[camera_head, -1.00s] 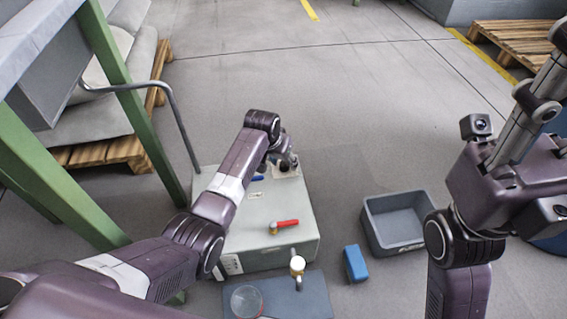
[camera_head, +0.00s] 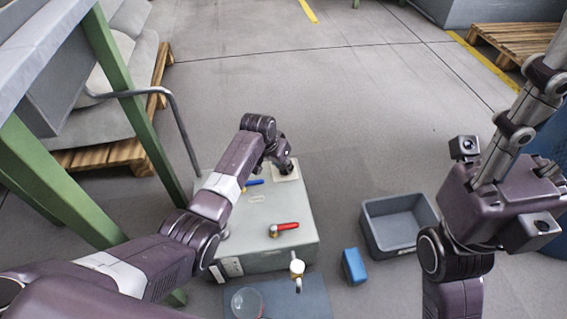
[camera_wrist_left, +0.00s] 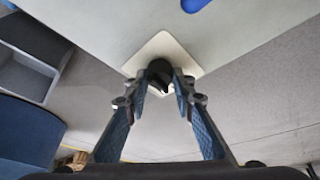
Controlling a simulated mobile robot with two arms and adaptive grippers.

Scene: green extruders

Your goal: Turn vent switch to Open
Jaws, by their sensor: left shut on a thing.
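The vent switch is a small dark knob (camera_wrist_left: 158,72) on a pale square plate (camera_wrist_left: 178,48) at the far right corner of the grey box top (camera_head: 250,212). My left gripper (camera_wrist_left: 160,84) reaches down to it, with both blue-padded fingers closed around the knob in the left wrist view. In the head view my left gripper (camera_head: 284,172) is small and covers the knob, and part of the plate (camera_head: 292,174) shows beside it. The knob's pointing direction and any labels cannot be read. My right gripper (camera_head: 520,115) is raised at the right, its fingers seen side-on, away from the box.
A blue handle (camera_head: 254,183) and a red handle (camera_head: 284,227) are on the box top. A grey bin (camera_head: 372,236) and blue block (camera_head: 354,266) lie to the right. A green-legged frame (camera_head: 125,90) stands at the left. Floor beyond the box is clear.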

